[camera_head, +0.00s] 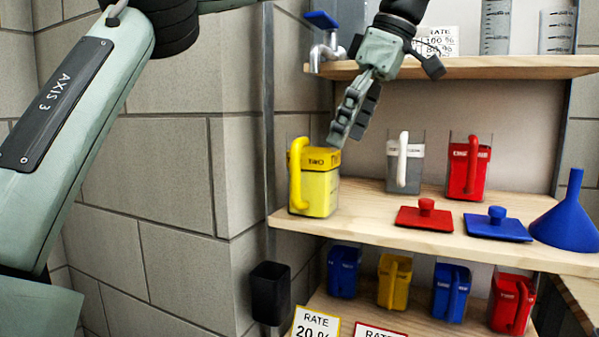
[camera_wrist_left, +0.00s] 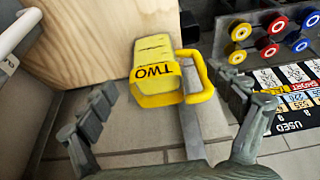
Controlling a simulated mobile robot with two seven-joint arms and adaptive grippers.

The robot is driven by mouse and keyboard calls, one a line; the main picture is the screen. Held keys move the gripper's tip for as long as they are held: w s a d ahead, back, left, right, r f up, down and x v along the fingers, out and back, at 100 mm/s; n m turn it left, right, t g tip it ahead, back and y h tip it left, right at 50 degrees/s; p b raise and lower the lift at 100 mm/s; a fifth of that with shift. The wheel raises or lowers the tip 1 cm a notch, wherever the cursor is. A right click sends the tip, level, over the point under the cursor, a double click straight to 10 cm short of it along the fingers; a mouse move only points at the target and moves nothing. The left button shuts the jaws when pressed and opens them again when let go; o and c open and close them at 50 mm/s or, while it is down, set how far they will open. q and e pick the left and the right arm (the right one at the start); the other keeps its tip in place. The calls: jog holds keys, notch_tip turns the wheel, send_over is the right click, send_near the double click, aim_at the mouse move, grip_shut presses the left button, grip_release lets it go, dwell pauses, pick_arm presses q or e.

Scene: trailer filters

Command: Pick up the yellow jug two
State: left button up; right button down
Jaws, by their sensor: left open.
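The yellow jug two (camera_head: 318,195) stands upright at the left end of the middle shelf, with its handle on the left and "TWO" on its darker band. My left gripper (camera_head: 346,128) is open and empty, pointing down, above and slightly right of the jug in the head view. In the left wrist view the jug (camera_wrist_left: 157,72) shows ahead between the spread fingers of the left gripper (camera_wrist_left: 162,108), with its handle toward the right finger. I see no contact with the jug. My right gripper is not in view.
A grey-white jug (camera_head: 404,165), a red jug (camera_head: 468,170), red lid (camera_head: 426,216), blue lid (camera_head: 497,224) and blue funnel (camera_head: 570,215) share the middle shelf (camera_head: 375,222). The upper shelf (camera_head: 490,66) overhangs close to my gripper. Several jugs stand below.

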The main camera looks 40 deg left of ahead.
aim_at(325, 170)
pick_arm(q)
jog(key=shift+w+a, duration=0.3)
jog(key=shift+a, duration=0.2)
jog(key=x, duration=0.7)
jog(key=shift+a+f, duration=0.2)
jog(key=shift+a, duration=0.3)
jog(key=c, duration=1.6)
jog(key=shift+c, duration=1.1)
jog(key=shift+w+d+r, duration=0.1)
jog(key=shift+r, duration=0.15)
